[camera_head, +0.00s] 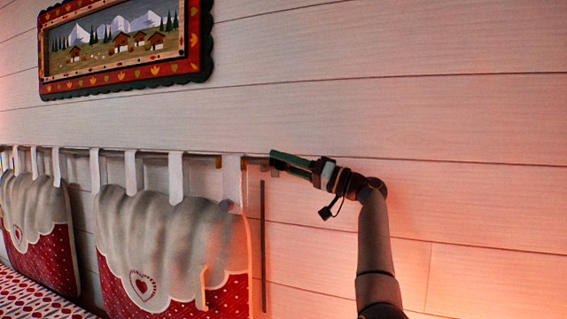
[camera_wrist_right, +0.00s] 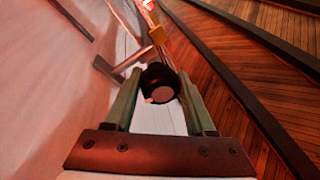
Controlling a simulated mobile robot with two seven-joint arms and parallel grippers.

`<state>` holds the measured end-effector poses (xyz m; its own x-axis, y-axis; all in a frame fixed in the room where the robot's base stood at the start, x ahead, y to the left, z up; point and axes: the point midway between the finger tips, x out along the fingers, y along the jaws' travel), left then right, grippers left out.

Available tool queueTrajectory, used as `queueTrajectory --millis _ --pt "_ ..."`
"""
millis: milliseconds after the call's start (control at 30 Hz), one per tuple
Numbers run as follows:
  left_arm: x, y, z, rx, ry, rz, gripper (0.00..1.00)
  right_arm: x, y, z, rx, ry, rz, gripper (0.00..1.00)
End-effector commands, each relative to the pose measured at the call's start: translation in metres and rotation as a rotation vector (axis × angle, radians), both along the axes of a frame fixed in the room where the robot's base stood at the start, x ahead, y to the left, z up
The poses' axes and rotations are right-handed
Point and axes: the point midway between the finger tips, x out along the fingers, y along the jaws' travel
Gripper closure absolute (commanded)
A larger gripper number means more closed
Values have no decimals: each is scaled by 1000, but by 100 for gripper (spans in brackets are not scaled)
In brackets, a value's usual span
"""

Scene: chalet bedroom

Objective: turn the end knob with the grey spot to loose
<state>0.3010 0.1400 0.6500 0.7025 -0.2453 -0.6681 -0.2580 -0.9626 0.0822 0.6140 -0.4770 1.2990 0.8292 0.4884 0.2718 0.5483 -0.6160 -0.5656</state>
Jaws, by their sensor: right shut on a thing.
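The end knob (camera_wrist_right: 158,76) is a dark round cap on the end of the curtain-like rod (camera_head: 258,160). In the right wrist view it sits between my two green fingers, and a paler greyish-pink spot (camera_wrist_right: 162,94) shows on its face towards the camera. My right gripper (camera_head: 274,160) reaches in from the right and is shut on the knob; it also shows in the right wrist view (camera_wrist_right: 160,98). In the head view the fingers hide the knob. My left gripper is in neither view.
Padded red-and-white headboard cushions (camera_head: 170,240) hang from the rod by white straps. A dark upright bar (camera_head: 263,245) stands against the plank wall. A framed chalet picture (camera_head: 125,42) hangs above. The wall to the right is bare.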

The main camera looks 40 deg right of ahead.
Motion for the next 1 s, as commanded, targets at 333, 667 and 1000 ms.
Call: queueTrajectory --millis 333,667,1000 --pt "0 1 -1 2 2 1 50 0 0 0 -9 -4 -2 100" --pt "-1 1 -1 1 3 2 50 0 0 0 -8 -4 -1 19" --pt "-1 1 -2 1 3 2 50 -2 -2 -1 -7 -5 -2 15"
